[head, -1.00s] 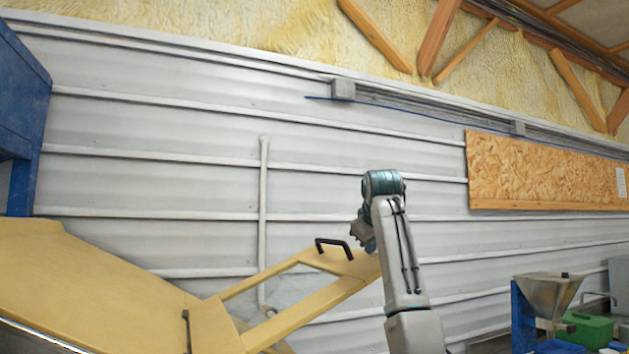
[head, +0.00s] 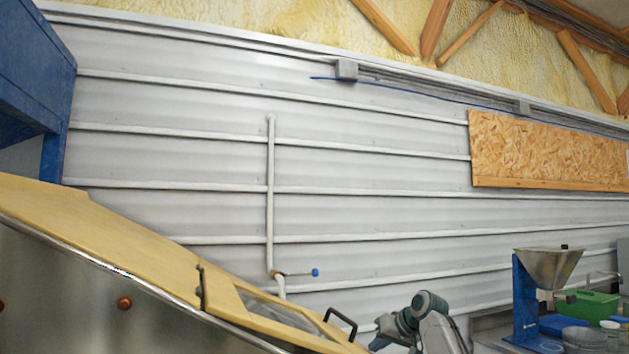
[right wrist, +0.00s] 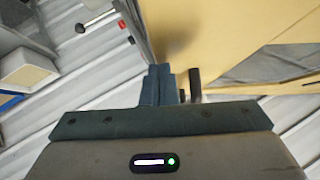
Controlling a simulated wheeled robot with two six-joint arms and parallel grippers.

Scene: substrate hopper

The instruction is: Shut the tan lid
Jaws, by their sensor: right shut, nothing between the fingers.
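The tan lid (head: 222,293) has a clear window and a black handle (head: 342,321). In the head view it lies low, nearly in line with the sloping tan hopper top (head: 105,232); I cannot tell if its free edge is fully seated. My right gripper (head: 378,341) is at the lid's lower right end, just right of the handle. In the right wrist view the gripper's fingers (right wrist: 160,84) are shut and empty beside the dark handle (right wrist: 195,82), over the lid's tan surface (right wrist: 235,35). Contact with the lid is unclear. My left gripper is out of view.
A blue frame (head: 38,75) stands at the far left. A steel funnel on a blue stand (head: 524,300), a green box (head: 592,304) and tubs are on a bench at the right.

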